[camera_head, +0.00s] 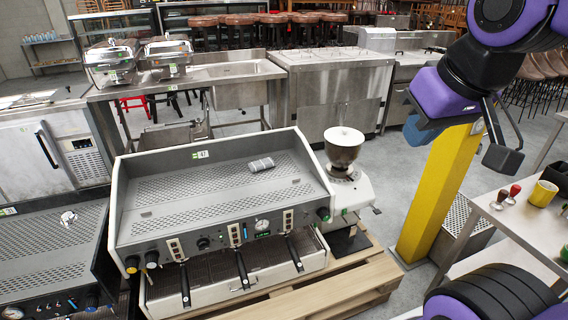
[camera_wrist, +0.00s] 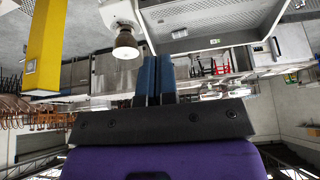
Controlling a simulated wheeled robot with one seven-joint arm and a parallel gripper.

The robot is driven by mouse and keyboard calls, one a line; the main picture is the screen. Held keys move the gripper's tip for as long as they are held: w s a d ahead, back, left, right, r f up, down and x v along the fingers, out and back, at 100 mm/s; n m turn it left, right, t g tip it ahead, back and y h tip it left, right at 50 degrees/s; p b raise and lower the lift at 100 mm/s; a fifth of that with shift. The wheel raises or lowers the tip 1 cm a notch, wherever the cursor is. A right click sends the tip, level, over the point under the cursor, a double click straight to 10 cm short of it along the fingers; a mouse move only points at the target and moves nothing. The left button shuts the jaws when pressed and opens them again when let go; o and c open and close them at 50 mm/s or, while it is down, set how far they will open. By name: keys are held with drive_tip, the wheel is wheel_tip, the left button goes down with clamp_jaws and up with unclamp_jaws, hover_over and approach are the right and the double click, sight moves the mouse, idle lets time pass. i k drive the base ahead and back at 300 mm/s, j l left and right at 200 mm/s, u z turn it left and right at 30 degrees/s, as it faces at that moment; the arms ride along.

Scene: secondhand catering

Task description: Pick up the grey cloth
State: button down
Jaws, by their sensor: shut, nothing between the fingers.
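The grey cloth (camera_head: 261,164) is a small rolled bundle. It lies on the perforated top tray of the espresso machine (camera_head: 130,200), right of the numbered tag. My gripper (camera_head: 420,132) hangs in the air at the upper right in the head view, well to the right of the cloth and apart from it. In the wrist view its blue fingers (camera_wrist: 155,78) are together with nothing between them.
A coffee grinder (camera_head: 345,150) stands right of the machine, between it and my gripper's side. A yellow post (camera_head: 437,195) rises below my gripper. A side table (camera_head: 530,225) with a yellow cup (camera_head: 543,193) is at the right. Steel counters stand behind.

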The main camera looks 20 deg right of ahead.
sight(261, 164)
drive_tip(key=i+l, duration=0.1)
drive_tip(key=l, duration=0.25)
drive_tip(key=i+l, duration=0.15)
drive_tip(key=l, duration=0.15)
drive_tip(key=i+l, duration=0.1)
drive_tip(key=l, duration=0.25)
drive_tip(key=i+l+u, duration=0.1)
drive_tip(key=l, duration=0.25)
drive_tip(key=i+l, duration=0.15)
drive_tip(key=l, duration=0.2)
drive_tip(key=l+u, duration=0.2)
drive_tip(key=u, duration=0.9)
drive_tip(key=i+l, duration=0.05)
